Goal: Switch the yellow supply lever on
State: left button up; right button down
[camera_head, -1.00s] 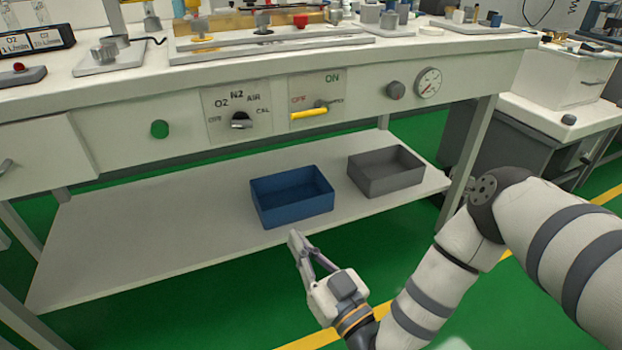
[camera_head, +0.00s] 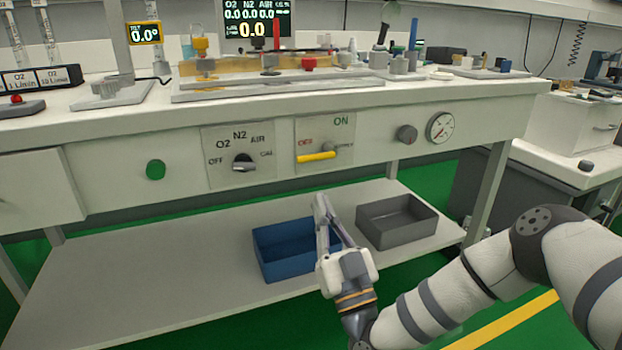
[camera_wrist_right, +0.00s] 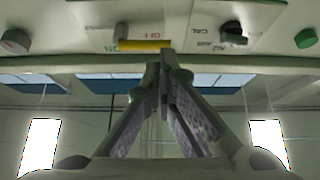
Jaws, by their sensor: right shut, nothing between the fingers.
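The yellow supply lever (camera_head: 317,156) is on a small panel on the bench's front face. It lies roughly level, its yellow end pointing left, by the red marking; a green ON label is above right. My right gripper (camera_head: 320,198) is below the lever and apart from it in the head view, fingers pointing up, shut and empty. In the right wrist view the lever (camera_wrist_right: 140,45) shows just beyond the closed fingertips (camera_wrist_right: 163,58); whether they touch cannot be told there. My left gripper is not in view.
Left of the lever panel is a gas selector knob (camera_head: 243,162) and a green button (camera_head: 155,170). To its right are a grey knob (camera_head: 407,134) and a gauge (camera_head: 441,127). A blue bin (camera_head: 285,265) and grey bin (camera_head: 398,222) stand on the lower shelf (camera_head: 130,285).

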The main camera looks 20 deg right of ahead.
aim_at(306, 161)
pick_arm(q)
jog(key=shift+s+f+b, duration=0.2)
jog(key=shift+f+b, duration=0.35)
pick_arm(e)
jog(key=x, duration=0.7)
jog(key=shift+a+r+m+h, duration=0.1)
jog(key=shift+r+m+h, duration=0.1)
jog(key=shift+m+h, duration=0.3)
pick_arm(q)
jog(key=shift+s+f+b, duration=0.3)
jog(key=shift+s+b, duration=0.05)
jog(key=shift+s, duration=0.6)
pick_arm(e)
jog(key=shift+m, duration=0.4)
